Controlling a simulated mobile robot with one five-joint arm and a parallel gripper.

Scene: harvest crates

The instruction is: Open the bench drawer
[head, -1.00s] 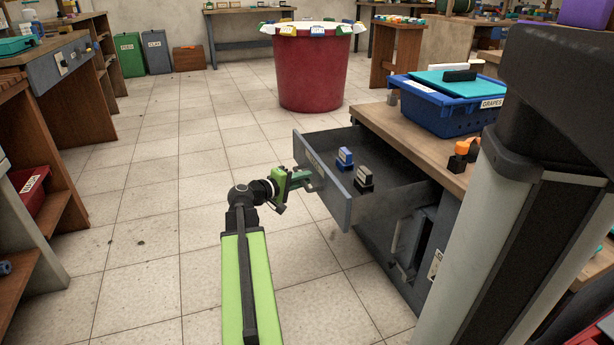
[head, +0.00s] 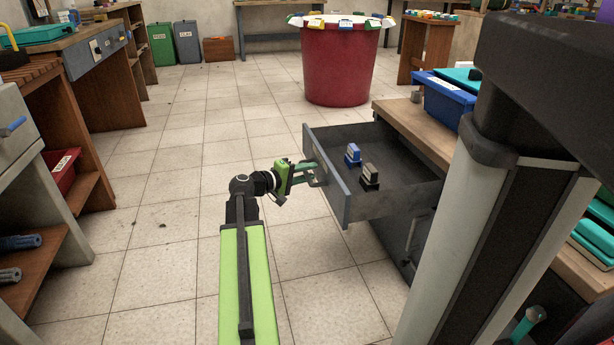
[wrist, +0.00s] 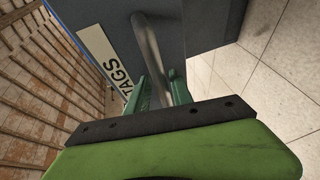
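The bench drawer (head: 345,205) stands well out from the bench (head: 415,135) in the head view, its grey front facing left. Two small stamp-like blocks, one blue-topped (head: 352,155) and one grey-topped (head: 370,176), stand inside it. My gripper (head: 312,174) is at the drawer front. In the wrist view its green fingers (wrist: 165,88) lie on both sides of the metal bar handle (wrist: 148,45), shut on it. A white label reading TAGS (wrist: 110,62) is beside the handle on the drawer front. The handle's far end is hidden behind the fingers.
A blue crate (head: 445,103) stands on the bench top. A large red tub (head: 338,70) stands behind the drawer. Wooden shelving (head: 85,190) and a grey cabinet front (head: 15,135) line the left. The tiled floor (head: 185,160) between is clear.

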